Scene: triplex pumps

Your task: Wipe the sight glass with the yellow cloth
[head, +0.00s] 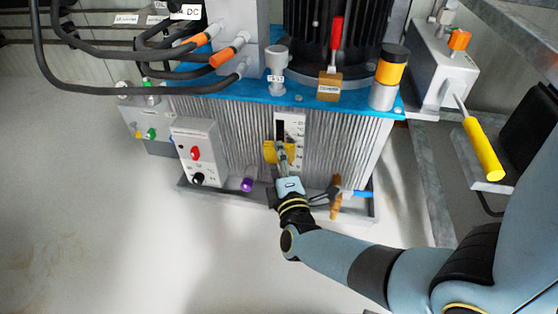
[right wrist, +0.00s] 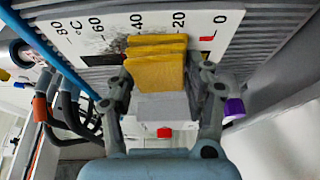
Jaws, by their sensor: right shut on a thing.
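The sight glass (head: 291,127) is a white scale plate with a dark strip on the ribbed front of the pump unit. In the right wrist view the plate (right wrist: 117,20) carries °C marks from 0 to 80 and a dark smudge (right wrist: 98,42) near 60. The folded yellow cloth (head: 270,152) is at the plate's lower part; it also shows in the right wrist view (right wrist: 156,65), over the scale near 40 to 20. My right gripper (head: 284,162) is shut on the cloth. I cannot tell whether the cloth touches the plate. My left gripper is not in view.
A grey control box (head: 197,137) with red and black knobs stands left of the sight glass. A purple knob (head: 247,184) sits low beside my gripper. A wooden-handled tool (head: 336,203) is right of it. A yellow-handled lever (head: 484,150) sticks out at the right.

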